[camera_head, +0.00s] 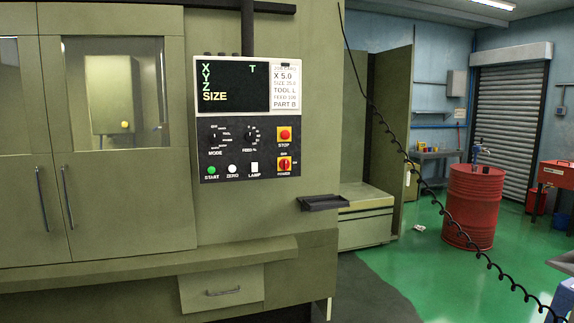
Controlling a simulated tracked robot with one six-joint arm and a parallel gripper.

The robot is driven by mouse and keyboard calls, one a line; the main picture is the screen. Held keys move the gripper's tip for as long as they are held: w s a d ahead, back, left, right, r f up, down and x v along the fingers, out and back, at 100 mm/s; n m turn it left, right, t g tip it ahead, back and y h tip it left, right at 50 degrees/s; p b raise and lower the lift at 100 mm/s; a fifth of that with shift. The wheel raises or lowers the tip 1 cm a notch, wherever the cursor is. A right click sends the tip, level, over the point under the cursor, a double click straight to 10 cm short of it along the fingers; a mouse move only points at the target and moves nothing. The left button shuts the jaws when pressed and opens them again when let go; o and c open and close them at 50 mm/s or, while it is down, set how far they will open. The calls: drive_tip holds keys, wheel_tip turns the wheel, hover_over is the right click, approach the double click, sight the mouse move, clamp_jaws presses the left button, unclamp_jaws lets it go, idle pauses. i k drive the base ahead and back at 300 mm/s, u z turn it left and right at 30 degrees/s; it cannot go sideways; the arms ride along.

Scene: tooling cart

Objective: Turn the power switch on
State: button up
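The power switch (284,166) is a red rotary knob on a yellow square plate. It sits at the lower right of the black control panel (223,152) on the olive-green machine. The label POWER is under it, and small marks stand above and beside it. Its red handle looks roughly upright, but it is too small to tell its setting surely. Nothing covers the switch. My gripper is not in view.
A red stop button (284,136) is above the switch; a lamp rocker (254,168) is to its left. A lit screen (233,84) tops the panel. A dark shelf (322,203) juts out below right. A coiled cable (437,200) hangs across the right side, before a red barrel (472,207).

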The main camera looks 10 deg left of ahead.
sight(285, 164)
drive_tip(key=i, duration=2.7)
drive_tip(key=u, duration=2.8)
